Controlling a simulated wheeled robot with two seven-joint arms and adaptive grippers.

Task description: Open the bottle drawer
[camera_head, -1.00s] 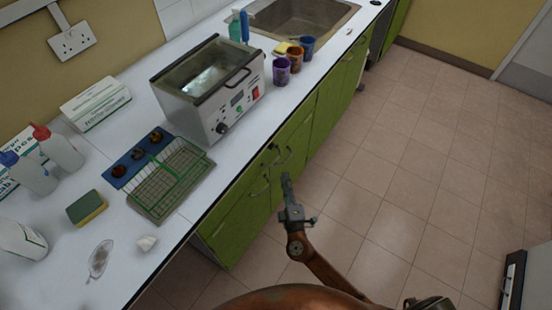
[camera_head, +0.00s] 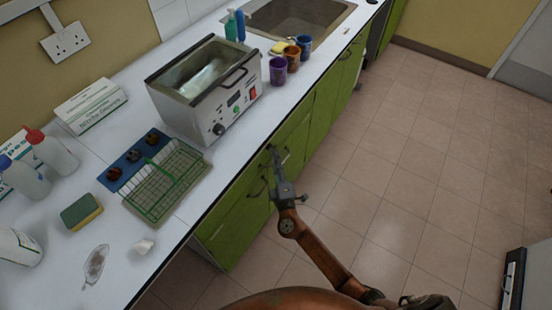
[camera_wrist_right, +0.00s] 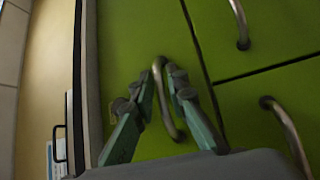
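The green cabinet front (camera_head: 235,222) under the counter has several curved metal handles. In the right wrist view, one handle (camera_wrist_right: 170,118) on a green panel (camera_wrist_right: 130,40) lies between the fingers of my right gripper (camera_wrist_right: 161,76). The fingers are apart, on either side of the handle; I cannot tell whether either touches it. In the head view, my right gripper (camera_head: 278,168) is at the cabinet front and partly covers the handles. The panels look closed. No label shows which is the bottle drawer. My left gripper is out of view.
Two other handles (camera_wrist_right: 240,25) (camera_wrist_right: 288,130) are to the right in the wrist view. The counter (camera_head: 182,208) above holds a water bath (camera_head: 205,100), a wire rack (camera_head: 165,180) and bottles (camera_head: 50,150). The tiled floor (camera_head: 400,190) in front is clear.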

